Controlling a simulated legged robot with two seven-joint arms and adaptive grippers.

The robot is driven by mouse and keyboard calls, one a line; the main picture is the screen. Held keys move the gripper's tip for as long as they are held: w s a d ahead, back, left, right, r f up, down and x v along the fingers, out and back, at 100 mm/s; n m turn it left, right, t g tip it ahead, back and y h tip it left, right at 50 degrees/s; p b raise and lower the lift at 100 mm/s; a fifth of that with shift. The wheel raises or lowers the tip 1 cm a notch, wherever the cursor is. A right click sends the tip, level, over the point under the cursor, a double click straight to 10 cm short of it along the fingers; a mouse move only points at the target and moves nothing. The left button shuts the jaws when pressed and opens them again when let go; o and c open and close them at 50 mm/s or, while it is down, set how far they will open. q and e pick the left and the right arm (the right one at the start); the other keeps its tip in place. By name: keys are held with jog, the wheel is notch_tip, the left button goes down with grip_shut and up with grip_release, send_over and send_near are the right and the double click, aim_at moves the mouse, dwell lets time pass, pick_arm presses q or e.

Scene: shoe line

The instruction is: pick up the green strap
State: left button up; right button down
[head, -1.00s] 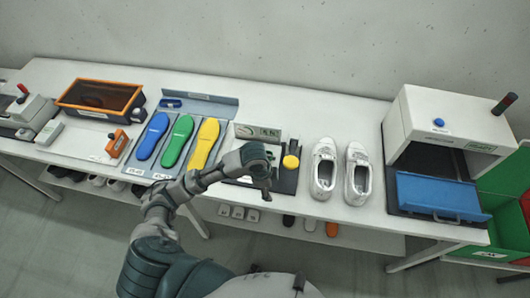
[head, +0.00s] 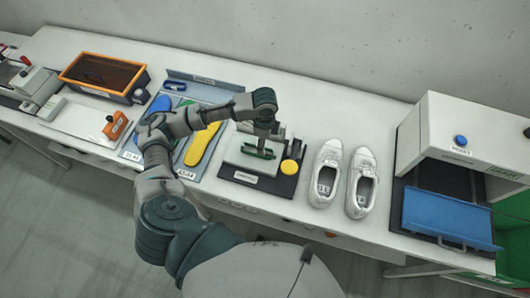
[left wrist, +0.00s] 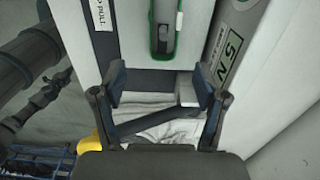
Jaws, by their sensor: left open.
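The green strap (head: 259,153) lies on the pale block of a small black-based fixture (head: 262,182), partly hidden by my gripper in the head view. In the left wrist view the green strap (left wrist: 163,56) shows at the top middle as a long loop with a dark inside. My left gripper (head: 263,143) is over the fixture, close to the strap. In the wrist view its two open fingers (left wrist: 160,88) are spread apart, with the strap beyond their tips and nothing held between them. My right gripper is not in view.
A yellow knob (head: 290,166) stands at the fixture's right. White shoes (head: 326,175) sit farther right, then a white machine with a blue tray (head: 447,215). A yellow insole (head: 202,144) lies left of the fixture. An orange-rimmed bin (head: 103,77) is at the back left.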

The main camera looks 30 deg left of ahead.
pick_arm(q)
jog(key=f, duration=0.3)
jog(key=shift+w+d, duration=0.2)
jog(key=shift+d, duration=0.15)
jog(key=shift+f, duration=0.4)
jog(key=f, duration=0.2)
jog(key=a+f, duration=0.1)
jog(key=f, duration=0.1)
jog(key=shift+w+a+f, duration=0.1)
jog(key=shift+a+f, duration=0.05)
jog(key=shift+f, duration=0.25)
jog(key=shift+c, duration=0.3)
jog(key=c, duration=0.4)
jog(key=shift+d, duration=0.3)
jog(key=c, duration=0.8)
jog(key=shift+c, duration=0.4)
notch_tip(320, 180, up, 10)
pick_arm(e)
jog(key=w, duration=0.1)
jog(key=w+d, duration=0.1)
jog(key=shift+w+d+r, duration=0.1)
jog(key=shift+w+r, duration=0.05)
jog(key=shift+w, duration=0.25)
